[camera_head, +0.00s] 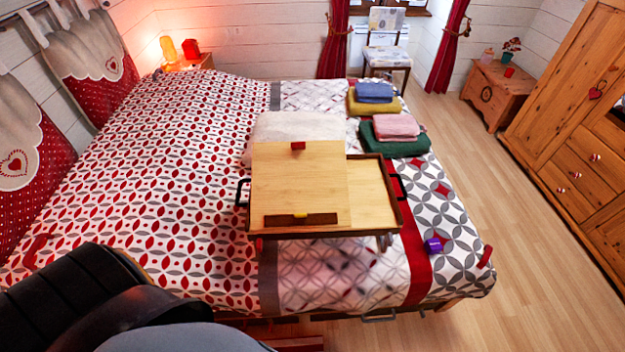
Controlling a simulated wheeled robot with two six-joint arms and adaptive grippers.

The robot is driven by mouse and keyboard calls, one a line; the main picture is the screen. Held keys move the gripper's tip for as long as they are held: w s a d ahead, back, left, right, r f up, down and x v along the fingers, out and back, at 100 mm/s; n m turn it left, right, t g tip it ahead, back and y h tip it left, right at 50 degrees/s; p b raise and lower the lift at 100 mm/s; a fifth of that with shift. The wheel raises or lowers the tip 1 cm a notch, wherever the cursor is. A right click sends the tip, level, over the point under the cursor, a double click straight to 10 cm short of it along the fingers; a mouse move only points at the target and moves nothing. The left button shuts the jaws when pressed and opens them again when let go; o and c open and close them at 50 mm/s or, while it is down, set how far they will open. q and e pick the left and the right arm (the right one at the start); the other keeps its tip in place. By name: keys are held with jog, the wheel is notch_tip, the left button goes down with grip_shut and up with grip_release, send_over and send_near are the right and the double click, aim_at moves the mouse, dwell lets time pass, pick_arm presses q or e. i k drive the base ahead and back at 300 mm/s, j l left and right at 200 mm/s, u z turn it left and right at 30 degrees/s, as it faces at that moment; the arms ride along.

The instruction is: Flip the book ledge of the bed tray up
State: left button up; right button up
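The wooden bed tray (381,219) stands on the bed in the middle of the head view, with dark edges and black side handles. A pale wooden panel (297,178) covers its left and middle part and has a red tab at its far edge. The book ledge (274,221) is a dark brown strip along the panel's near edge, with a small yellow piece at its middle. It looks folded down along the panel, though its exact angle is hard to tell. Neither gripper shows. A dark arm part of mine fills the lower left, well away from the tray.
Folded towels in pink (396,126), green, blue and yellow lie on the bed behind the tray, at its right. A purple cube (433,245) lies right of the tray. A wardrobe (560,130) and wooden chest (497,91) stand at right. The floor between is clear.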

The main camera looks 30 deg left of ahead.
aim_at(297, 219)
jog(key=u, duration=0.95)
